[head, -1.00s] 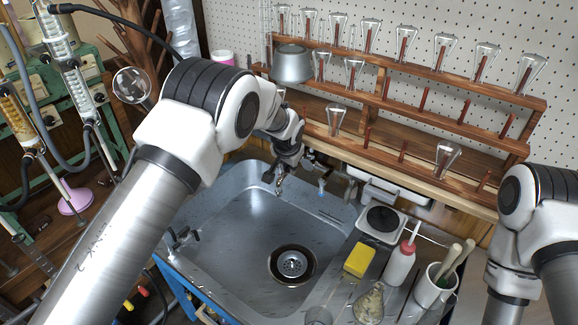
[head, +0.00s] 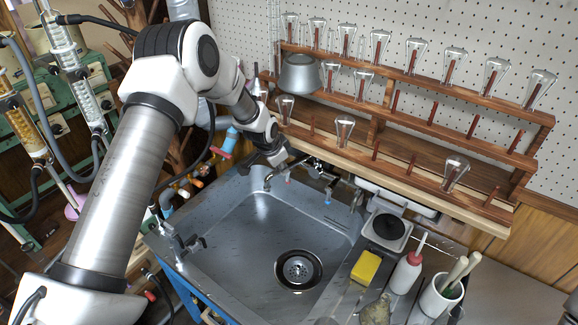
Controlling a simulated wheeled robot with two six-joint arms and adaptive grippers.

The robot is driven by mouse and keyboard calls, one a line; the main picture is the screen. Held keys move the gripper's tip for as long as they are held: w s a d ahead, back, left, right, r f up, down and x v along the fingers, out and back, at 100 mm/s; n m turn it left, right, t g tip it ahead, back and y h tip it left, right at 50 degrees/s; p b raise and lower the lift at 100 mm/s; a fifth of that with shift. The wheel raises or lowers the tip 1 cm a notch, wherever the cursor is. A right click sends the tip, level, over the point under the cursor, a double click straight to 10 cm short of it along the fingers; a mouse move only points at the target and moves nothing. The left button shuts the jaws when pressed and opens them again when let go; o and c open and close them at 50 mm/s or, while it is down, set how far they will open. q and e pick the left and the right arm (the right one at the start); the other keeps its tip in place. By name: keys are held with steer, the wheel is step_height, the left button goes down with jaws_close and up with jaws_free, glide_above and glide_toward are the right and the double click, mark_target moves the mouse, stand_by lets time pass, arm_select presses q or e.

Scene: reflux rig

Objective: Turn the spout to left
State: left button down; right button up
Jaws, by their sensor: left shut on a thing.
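The metal spout (head: 268,182) is at the back left of the sink, its outlet end pointing down over the rear left part of the basin. My left gripper (head: 277,160) comes from the upper left and is shut on the spout. The gripper and its wrist hide part of the spout. The faucet body (head: 315,166) is just right of the gripper, at the sink's back edge. My right gripper is out of view.
The steel sink (head: 240,245) has an empty basin with a drain (head: 298,270). A second tap (head: 328,195) is right of the faucet. A wooden glassware rack (head: 400,152) stands behind. A yellow sponge (head: 366,266) and red-capped bottle (head: 406,272) are at right.

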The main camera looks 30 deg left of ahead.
arm_select(q)
steer(key=c, duration=1.1)
jaws_free()
steer(key=shift+w+d+f, duration=0.1)
steer(key=shift+f, duration=0.05)
steer(key=shift+w+f, duration=0.15)
steer(key=shift+w, duration=0.1)
steer(key=v, duration=1.2)
steer(key=shift+w, duration=0.1)
